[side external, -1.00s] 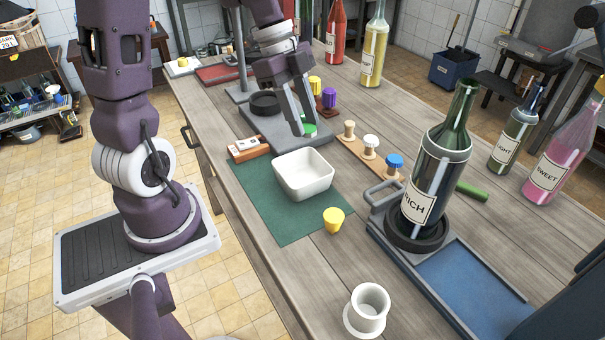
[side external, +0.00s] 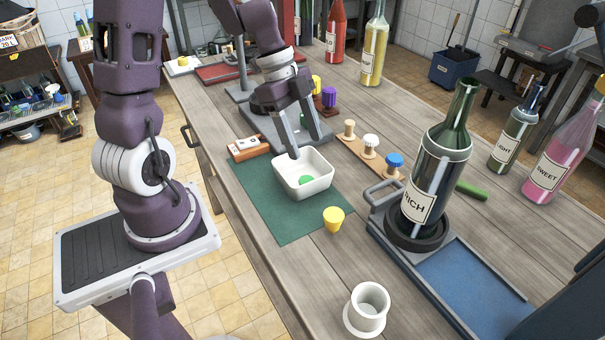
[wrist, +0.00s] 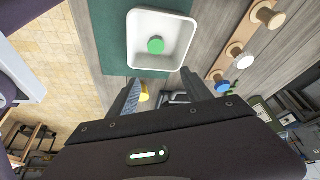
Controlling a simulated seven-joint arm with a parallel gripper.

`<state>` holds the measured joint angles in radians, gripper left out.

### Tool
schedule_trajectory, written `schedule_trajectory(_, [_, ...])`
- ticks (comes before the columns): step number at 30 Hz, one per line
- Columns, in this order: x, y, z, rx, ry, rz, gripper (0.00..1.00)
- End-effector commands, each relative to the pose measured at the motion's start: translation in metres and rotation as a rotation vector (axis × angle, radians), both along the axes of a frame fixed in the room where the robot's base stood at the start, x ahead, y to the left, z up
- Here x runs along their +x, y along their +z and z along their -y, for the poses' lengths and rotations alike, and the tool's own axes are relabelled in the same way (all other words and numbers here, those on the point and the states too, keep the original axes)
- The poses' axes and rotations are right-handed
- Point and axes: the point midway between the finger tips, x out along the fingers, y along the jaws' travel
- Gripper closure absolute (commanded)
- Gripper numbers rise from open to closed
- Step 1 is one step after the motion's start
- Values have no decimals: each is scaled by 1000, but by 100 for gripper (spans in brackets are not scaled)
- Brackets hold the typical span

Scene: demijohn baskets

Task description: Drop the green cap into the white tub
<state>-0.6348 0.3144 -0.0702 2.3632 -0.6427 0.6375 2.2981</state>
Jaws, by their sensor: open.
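The white tub (side external: 318,186) stands on the green mat (side external: 262,212) on the wooden table. The green cap (side external: 306,180) lies inside the tub, on its floor; it also shows in the wrist view (wrist: 156,45), roughly in the middle of the tub (wrist: 137,55). My gripper (side external: 305,150) is open and empty above the back edge of the tub in the side view. Its two fingers (wrist: 172,97) show spread apart in the wrist view, clear of the cap.
A yellow cap (side external: 333,219) lies in front of the tub. A wooden rack (side external: 375,160) with several stoppers is to the right. A large bottle (side external: 437,165) stands on a blue-based stand. A white cup (side external: 368,308) is near the front edge.

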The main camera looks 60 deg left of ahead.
Motion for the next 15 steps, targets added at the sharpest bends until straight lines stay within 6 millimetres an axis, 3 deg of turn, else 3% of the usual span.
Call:
schedule_trajectory(4, [0, 6, -3, 2, 2, 4, 42])
schedule_trajectory(12, [-7, 55, -22, 3, 2, 5, 42])
schedule_trajectory(15, [-10, 64, -25, 1, 1, 2, 42])
